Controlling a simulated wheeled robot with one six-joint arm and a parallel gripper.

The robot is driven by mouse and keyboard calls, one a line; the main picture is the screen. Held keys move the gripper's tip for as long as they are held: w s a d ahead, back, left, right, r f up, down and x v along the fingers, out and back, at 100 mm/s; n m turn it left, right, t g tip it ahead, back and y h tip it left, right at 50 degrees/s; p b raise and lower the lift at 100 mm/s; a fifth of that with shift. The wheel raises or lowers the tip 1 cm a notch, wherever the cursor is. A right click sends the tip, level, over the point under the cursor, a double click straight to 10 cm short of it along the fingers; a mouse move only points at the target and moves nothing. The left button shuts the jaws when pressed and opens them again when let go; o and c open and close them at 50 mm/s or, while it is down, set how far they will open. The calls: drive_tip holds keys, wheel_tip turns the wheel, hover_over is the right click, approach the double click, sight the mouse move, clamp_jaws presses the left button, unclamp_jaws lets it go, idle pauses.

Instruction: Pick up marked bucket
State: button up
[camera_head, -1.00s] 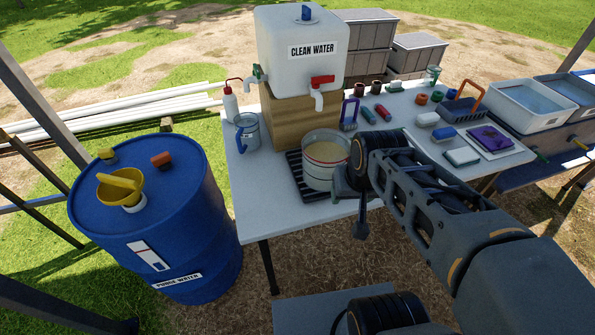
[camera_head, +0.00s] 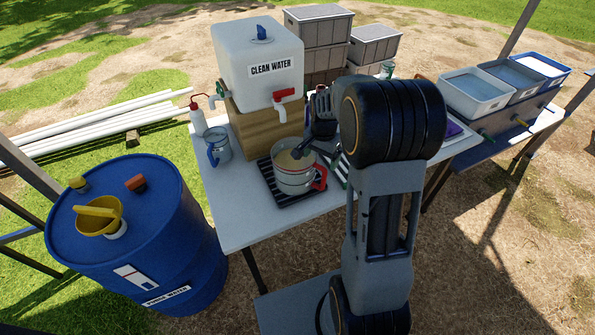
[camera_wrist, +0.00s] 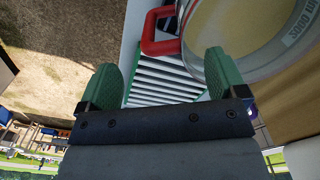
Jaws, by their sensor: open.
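The marked bucket (camera_head: 293,183) is a pale round pail with a red band, a red side handle (camera_head: 320,178) and tan contents. It stands upright on a dark slatted rack (camera_head: 283,198) on the white table. In the wrist view the bucket (camera_wrist: 218,60) fills the upper right, with volume digits on its side, and its red handle (camera_wrist: 148,40) points left. My gripper (camera_wrist: 162,80) is open and empty, its two green-padded fingers below the handle in that view. In the head view my gripper (camera_head: 303,150) hangs over the bucket's right rear side, partly hidden by my arm.
The clean water tank (camera_head: 262,65) stands on a wooden block (camera_head: 262,130) behind the bucket. A clear jug (camera_head: 218,146) and a squeeze bottle (camera_head: 197,118) are to its left. A blue purge water drum (camera_head: 150,235) stands left of the table. Water basins (camera_head: 480,92) are at right.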

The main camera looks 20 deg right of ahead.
sight(320, 169)
drive_tip(key=shift+w+d+f+p, duration=0.15)
drive_tip(key=shift+f+p, duration=0.3)
drive_tip(key=shift+f, duration=1.6)
drive_tip(key=shift+w+d+f+p, duration=0.1)
drive_tip(key=shift+f+p, duration=0.3)
drive_tip(key=shift+f, duration=1.6)
drive_tip(key=c, duration=1.5)
drive_tip(key=shift+c, duration=0.4)
drive_tip(key=shift+r, duration=0.15)
